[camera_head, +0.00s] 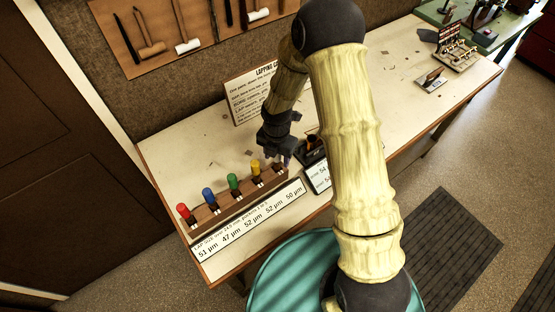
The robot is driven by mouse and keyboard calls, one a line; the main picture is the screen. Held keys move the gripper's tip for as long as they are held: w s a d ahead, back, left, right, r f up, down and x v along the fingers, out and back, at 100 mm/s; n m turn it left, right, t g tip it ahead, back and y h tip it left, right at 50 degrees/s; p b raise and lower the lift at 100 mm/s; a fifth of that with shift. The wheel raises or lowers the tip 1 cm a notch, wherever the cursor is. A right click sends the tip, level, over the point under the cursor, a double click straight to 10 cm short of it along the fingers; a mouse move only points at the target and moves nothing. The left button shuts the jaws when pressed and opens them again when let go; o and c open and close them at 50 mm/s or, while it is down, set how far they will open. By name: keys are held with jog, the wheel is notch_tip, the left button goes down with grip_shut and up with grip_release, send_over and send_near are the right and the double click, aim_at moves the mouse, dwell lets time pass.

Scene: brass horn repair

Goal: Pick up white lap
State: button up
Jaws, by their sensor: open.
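A wooden rack (222,214) stands on the bench and holds a row of coloured laps: a red lap (184,212), a blue lap (209,197), a green lap (233,183) and a yellow lap (256,168). I cannot make out a white lap. The rack's right end is largely hidden by my gripper (277,155), which points down over it, just right of the yellow lap. My gripper is open. Its fingertips are small and dark, and I cannot tell what is between them.
A size label strip (250,220) lies along the rack's front. A lapping sign (250,95) stands behind. A dark holder (312,150) and small card (318,178) are close right of my gripper. The bench (400,100) is mostly clear further right. Hammers (185,40) hang on the wall.

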dwell(0.3)
grip_shut()
notch_tip(320, 180, up, 10)
jog(key=shift+r+b, duration=0.1)
jog(key=shift+b, duration=0.85)
